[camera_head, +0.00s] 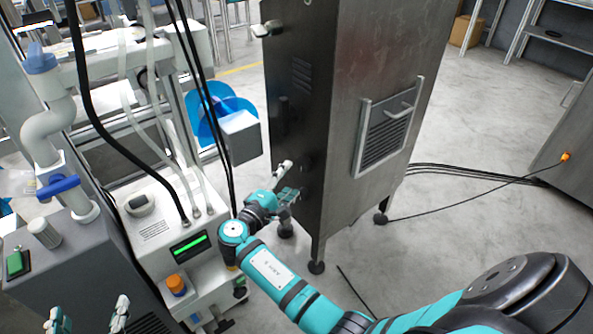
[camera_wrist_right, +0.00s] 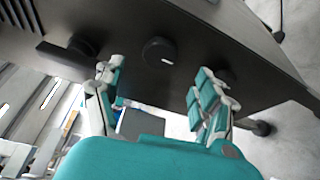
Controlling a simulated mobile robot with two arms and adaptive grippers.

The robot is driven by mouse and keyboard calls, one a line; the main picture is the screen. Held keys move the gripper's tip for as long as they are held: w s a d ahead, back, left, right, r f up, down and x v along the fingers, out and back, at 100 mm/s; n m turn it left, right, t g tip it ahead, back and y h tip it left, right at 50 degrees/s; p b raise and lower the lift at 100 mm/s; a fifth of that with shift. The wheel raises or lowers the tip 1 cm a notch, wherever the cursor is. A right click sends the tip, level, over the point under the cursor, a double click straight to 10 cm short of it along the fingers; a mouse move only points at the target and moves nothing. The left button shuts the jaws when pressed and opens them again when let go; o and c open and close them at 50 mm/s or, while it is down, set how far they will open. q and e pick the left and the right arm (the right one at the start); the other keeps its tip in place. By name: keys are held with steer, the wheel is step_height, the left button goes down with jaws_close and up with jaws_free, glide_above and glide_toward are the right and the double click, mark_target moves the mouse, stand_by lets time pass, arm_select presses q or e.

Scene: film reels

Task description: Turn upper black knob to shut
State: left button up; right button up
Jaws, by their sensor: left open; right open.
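The upper black knob (camera_wrist_right: 160,52) is a round dial with a short white mark, on the dark front panel of a tall metal cabinet (camera_head: 345,100). In the right wrist view my right gripper (camera_wrist_right: 157,78) is open, with its fingers spread to either side of the knob; I cannot tell if they touch it. A second dark knob (camera_wrist_right: 226,75) is partly hidden behind one finger. In the head view my right gripper (camera_head: 285,180) is beside the panel, and the knobs are hard to make out. My left gripper (camera_head: 89,315) is open and empty at the bottom left edge.
A black bar handle (camera_wrist_right: 68,57) juts from the panel near the knob. A white machine with a green display (camera_head: 190,244) and a grey unit with a blue valve (camera_head: 58,187) stand left. Dark hoses hang between. Open floor (camera_head: 450,215) lies right, crossed by cables.

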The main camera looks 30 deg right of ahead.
steer(key=v, duration=0.5)
steer(key=shift+s, duration=0.1)
stand_by(0.3)
